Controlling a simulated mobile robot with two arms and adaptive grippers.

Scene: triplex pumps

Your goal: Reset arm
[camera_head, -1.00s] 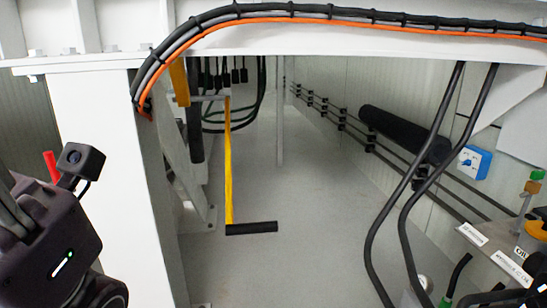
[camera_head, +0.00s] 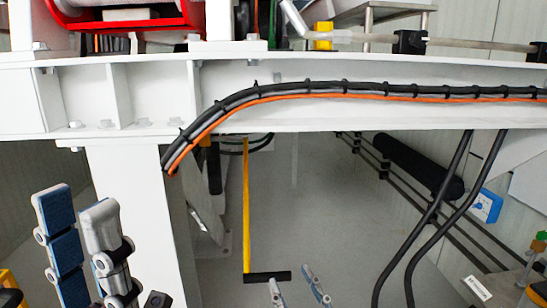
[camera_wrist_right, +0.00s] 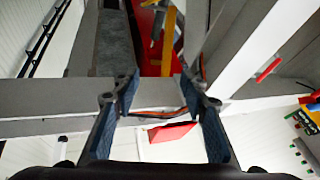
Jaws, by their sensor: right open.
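My left gripper (camera_head: 76,205) points up at the lower left of the head view, in front of the white post. Its two blue-and-grey fingers stand apart with nothing seen between them. My right gripper (camera_head: 297,280) shows only its fingertips at the bottom middle of the head view. In the right wrist view my right gripper (camera_wrist_right: 157,92) is open and empty, with blue pads on both fingers. White and grey beams lie beyond its fingers. The task names no other object.
A white beam (camera_head: 300,68) with black and orange cables crosses the head view. A white post (camera_head: 130,200) stands at left. A yellow bar with a black handle (camera_head: 266,277) reaches low near my right fingertips. Black hoses (camera_head: 433,215) hang at right. Grey floor lies behind.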

